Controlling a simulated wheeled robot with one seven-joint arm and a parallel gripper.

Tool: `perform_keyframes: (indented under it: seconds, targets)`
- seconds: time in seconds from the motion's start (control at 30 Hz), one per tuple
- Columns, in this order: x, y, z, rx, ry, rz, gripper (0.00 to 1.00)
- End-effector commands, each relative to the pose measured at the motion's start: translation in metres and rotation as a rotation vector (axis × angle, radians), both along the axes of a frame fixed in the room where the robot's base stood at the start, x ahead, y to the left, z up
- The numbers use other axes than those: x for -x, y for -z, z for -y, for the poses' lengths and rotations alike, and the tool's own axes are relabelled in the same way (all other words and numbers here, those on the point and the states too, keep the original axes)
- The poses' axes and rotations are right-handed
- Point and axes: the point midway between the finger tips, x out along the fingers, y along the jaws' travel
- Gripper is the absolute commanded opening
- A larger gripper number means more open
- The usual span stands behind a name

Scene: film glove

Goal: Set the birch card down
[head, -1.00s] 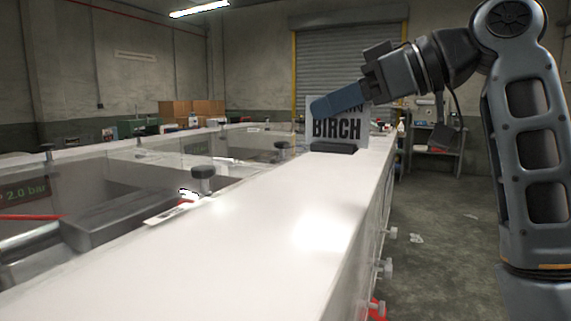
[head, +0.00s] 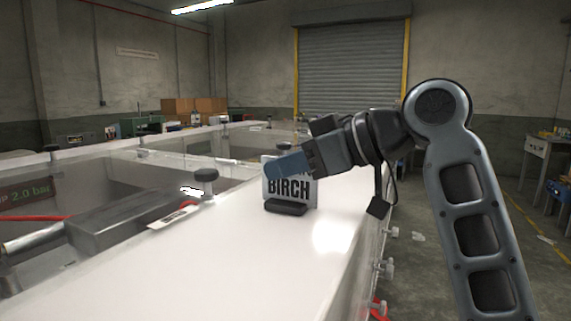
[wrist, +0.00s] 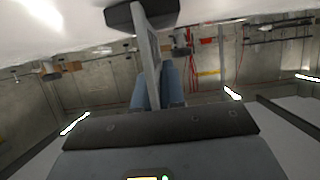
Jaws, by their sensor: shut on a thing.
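The birch card (head: 290,193) is a grey-white upright plate with "BIRCH" in black letters, on a dark foot (head: 286,207). My gripper (head: 285,166) is shut on the card's upper part, its blue fingers covering the upper lettering. The card is over the white bench top (head: 230,260), near its right half. In the wrist view, upside down, the card (wrist: 148,50) shows edge-on between the blue fingers (wrist: 160,85), with its dark foot beside the white surface. I cannot tell whether the foot touches the bench top.
A long clear-walled enclosure lies along the left, with a black knob (head: 205,175) and a white label strip (head: 173,217) at its edge. The bench top in front of the card is clear. Small knobs (head: 390,232) stick out from the bench's right side.

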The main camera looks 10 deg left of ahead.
Motion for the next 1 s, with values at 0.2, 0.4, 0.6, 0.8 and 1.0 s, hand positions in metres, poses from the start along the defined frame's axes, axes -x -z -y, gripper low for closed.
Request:
perform_keyframes:
  seconds: [0.2, 0.4, 0.6, 0.8, 1.0]
  targets:
    - [0.000, 0.003, 0.000, 0.000, 0.000, 0.000, 0.10]
    - [0.000, 0.002, 0.000, 0.000, -0.001, 0.000, 0.29]
    - [0.000, 0.002, 0.000, 0.000, -0.001, 0.000, 0.35]
    - [0.001, -0.002, 0.004, -0.001, 0.000, 0.000, 0.35]
    - [0.010, -0.013, 0.032, -0.002, 0.002, 0.003, 0.35]
